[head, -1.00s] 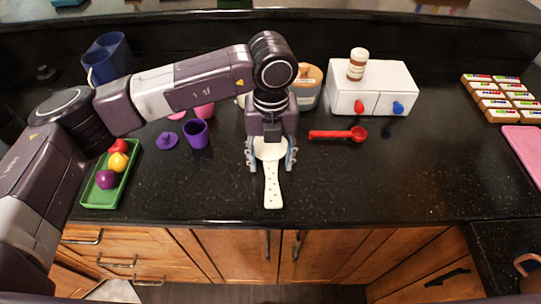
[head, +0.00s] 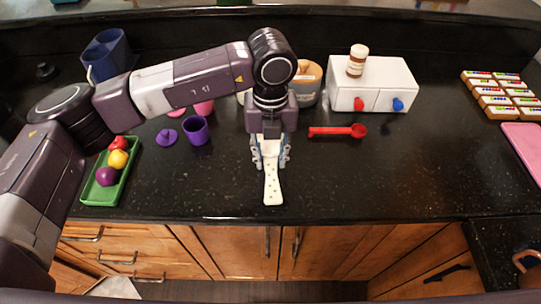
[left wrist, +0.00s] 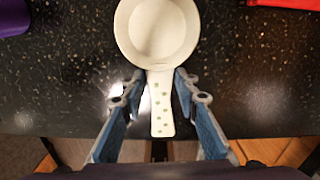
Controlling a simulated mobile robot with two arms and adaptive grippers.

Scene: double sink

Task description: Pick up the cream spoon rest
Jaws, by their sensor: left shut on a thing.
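The cream spoon rest (head: 273,188) has a round bowl and a dotted handle that points toward the counter's front edge. My left gripper (head: 271,164) is over it and shut on its handle, near where the handle joins the bowl. In the left wrist view, the spoon rest (left wrist: 158,32) shows its whole handle, with a finger of my left gripper (left wrist: 161,76) on each side. In the head view, the gripper hides most of the bowl. I cannot tell whether the spoon rest is clear of the counter. My right gripper is not in view.
A red measuring spoon (head: 338,131) lies to the right, before a white drawer box (head: 372,84) with a bottle (head: 357,61) on top. A purple cup (head: 196,131) and a green tray (head: 103,194) with fruit are left. The front counter right of the spoon rest is clear.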

